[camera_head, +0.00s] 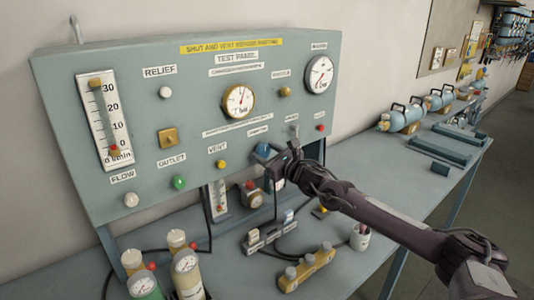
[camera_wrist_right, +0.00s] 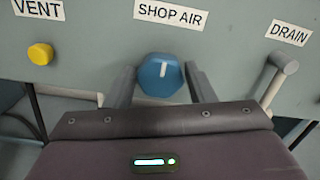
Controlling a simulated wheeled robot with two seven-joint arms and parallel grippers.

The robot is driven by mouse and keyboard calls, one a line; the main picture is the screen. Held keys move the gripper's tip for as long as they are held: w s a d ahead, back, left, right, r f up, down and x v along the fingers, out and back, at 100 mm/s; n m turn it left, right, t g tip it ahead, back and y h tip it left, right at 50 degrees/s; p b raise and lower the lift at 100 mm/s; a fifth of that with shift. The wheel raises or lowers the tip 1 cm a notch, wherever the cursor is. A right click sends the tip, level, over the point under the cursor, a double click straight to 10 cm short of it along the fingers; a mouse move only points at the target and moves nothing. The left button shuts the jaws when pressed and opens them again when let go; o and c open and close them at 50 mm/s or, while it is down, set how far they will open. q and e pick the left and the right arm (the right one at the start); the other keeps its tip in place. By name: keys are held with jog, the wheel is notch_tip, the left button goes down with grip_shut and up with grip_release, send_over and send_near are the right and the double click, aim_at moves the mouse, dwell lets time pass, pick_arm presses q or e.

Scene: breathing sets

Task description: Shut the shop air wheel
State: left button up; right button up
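The shop air wheel is a blue knob (camera_head: 262,150) low on the grey-green test panel (camera_head: 120,60). In the right wrist view the wheel (camera_wrist_right: 160,78) sits under the SHOP AIR label (camera_wrist_right: 171,13), with its white mark close to upright. My right gripper (camera_head: 272,157) is at the wheel from the right. In the wrist view its two fingers (camera_wrist_right: 162,84) stand one on each side of the wheel, and their inner faces appear to meet its edges. My left gripper is not in view.
A yellow vent knob (camera_wrist_right: 41,53) is left of the wheel and a grey drain lever (camera_wrist_right: 279,78) is right of it. Bottles (camera_head: 187,273), a yellow manifold (camera_head: 307,268) and a cup (camera_head: 360,237) stand on the bench below. Blue cylinders (camera_head: 402,117) lie farther right.

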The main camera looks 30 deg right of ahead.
jog(key=c, duration=0.5)
jog(key=shift+c, duration=0.2)
